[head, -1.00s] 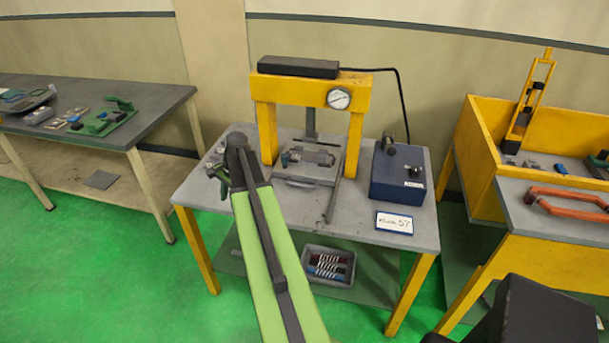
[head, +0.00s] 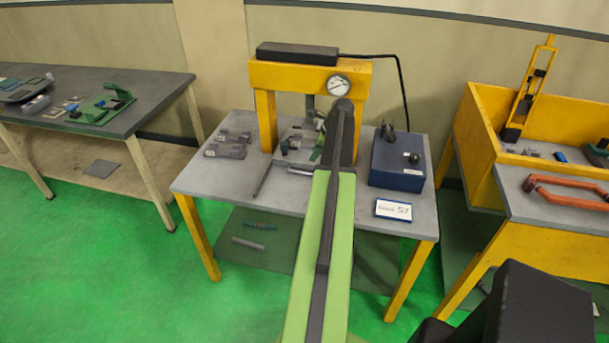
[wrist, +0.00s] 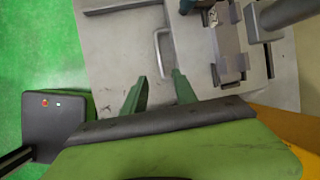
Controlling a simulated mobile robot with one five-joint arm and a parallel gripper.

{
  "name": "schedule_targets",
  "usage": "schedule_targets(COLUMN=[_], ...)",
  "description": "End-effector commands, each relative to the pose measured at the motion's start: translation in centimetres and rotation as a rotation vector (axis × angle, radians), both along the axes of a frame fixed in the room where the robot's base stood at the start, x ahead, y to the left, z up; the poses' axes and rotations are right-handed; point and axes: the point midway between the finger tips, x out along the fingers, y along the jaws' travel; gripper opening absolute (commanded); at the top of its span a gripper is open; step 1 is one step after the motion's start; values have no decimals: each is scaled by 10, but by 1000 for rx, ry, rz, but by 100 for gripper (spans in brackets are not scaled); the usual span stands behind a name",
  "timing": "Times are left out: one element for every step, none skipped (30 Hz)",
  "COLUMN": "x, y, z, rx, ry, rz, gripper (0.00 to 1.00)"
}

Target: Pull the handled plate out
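The handled plate (wrist: 196,62) is a flat grey plate in the wrist view, with a pale U-shaped handle (wrist: 157,50) on its left edge and grey fixture blocks on top. My gripper (wrist: 160,76) is open, its two green fingers spread. The handle lies just ahead of and between the fingertips, with no clear contact. In the head view my arm covers much of the plate under the yellow press, and my gripper (head: 318,152) shows only as a bit of green.
The yellow press frame (head: 262,115) stands over the plate. A blue box (head: 398,165) and a label card (head: 393,210) are at the right. Loose grey parts (head: 228,148) lie at the table's left. The table's front left (head: 215,185) is clear.

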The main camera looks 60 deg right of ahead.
Motion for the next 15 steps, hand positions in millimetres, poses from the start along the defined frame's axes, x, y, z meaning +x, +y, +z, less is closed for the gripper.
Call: schedule_targets(x=[6, 8, 12, 15, 18, 22, 25, 28, 32, 35, 37, 41, 44, 46, 49], y=[-1, -2, -2, -2, -2, -3, -3, -3, -3, -4, -4, -4, -5, -5, -5], z=[-22, -29, -38, -44, -50, -59, -65, -71, -79, -85, -92, -99, -104, -109, -114], rx=[0, 0, 0, 0, 0, 0, 0, 0, 0, 0, 0, 0, 0, 0, 0], ry=[0, 0, 0, 0, 0, 0, 0, 0, 0, 0, 0, 0, 0, 0, 0], rz=[1, 1, 1, 1, 2, 2, 3, 3, 2, 2, 2, 2, 2, 2, 3], gripper=[34, 34, 34, 34, 34, 34, 34, 34, 34, 34, 34, 34, 34, 34, 34])
